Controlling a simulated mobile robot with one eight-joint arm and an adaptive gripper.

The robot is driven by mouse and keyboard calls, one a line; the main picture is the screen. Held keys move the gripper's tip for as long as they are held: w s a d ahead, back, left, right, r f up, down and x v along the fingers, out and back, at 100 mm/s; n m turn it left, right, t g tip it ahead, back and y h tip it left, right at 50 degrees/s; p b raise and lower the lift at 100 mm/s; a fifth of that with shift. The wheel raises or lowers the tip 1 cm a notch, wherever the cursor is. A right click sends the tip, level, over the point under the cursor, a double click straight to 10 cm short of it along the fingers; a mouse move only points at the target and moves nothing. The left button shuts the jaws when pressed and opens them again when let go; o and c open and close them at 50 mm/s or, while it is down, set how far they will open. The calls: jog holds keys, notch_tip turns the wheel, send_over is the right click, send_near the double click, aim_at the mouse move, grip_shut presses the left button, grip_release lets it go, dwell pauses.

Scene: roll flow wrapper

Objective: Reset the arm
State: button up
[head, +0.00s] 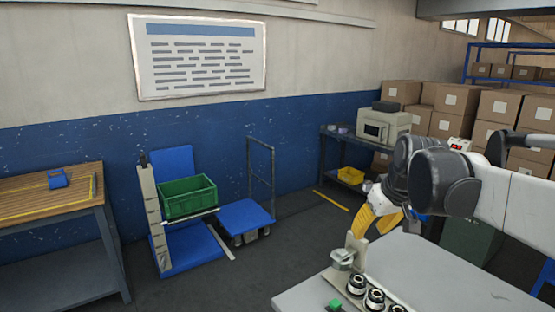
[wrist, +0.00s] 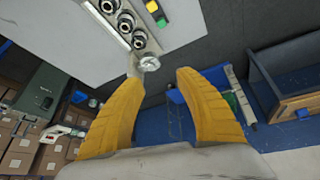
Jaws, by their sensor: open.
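My gripper (head: 376,218) has yellow fingers and hangs from my grey and black arm at the right of the head view, close to the corner of a grey worktop (head: 440,265). In the wrist view my gripper (wrist: 158,78) shows its two curved fingers spread apart with nothing between them. A metal bracket with a round end piece (head: 342,257) stands below the fingers in the head view. The round piece also shows in the wrist view (wrist: 149,63), just beyond the fingertips. I cannot tell the exact gap.
Several black and silver round parts (head: 375,298) sit in a row on the worktop edge near a green block (head: 335,304). A green crate (head: 187,196) rests on a blue stand. A wooden bench (head: 50,200) is left. Stacked cartons (head: 495,105) fill the back right.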

jog(key=s+a+f+m, duration=0.1)
jog(key=s+f, duration=0.2)
jog(key=s, duration=0.4)
jog(key=s+a+f+m+t, duration=0.1)
jog(key=s+f, duration=0.2)
jog(key=s, duration=0.5)
jog(key=s+a+f+b, duration=0.1)
jog(key=s+f, duration=0.3)
jog(key=s, duration=0.3)
jog(key=shift+s+m+t+h, duration=0.25)
jog(key=shift+m+t+h, duration=0.15)
jog(key=shift+f, duration=0.1)
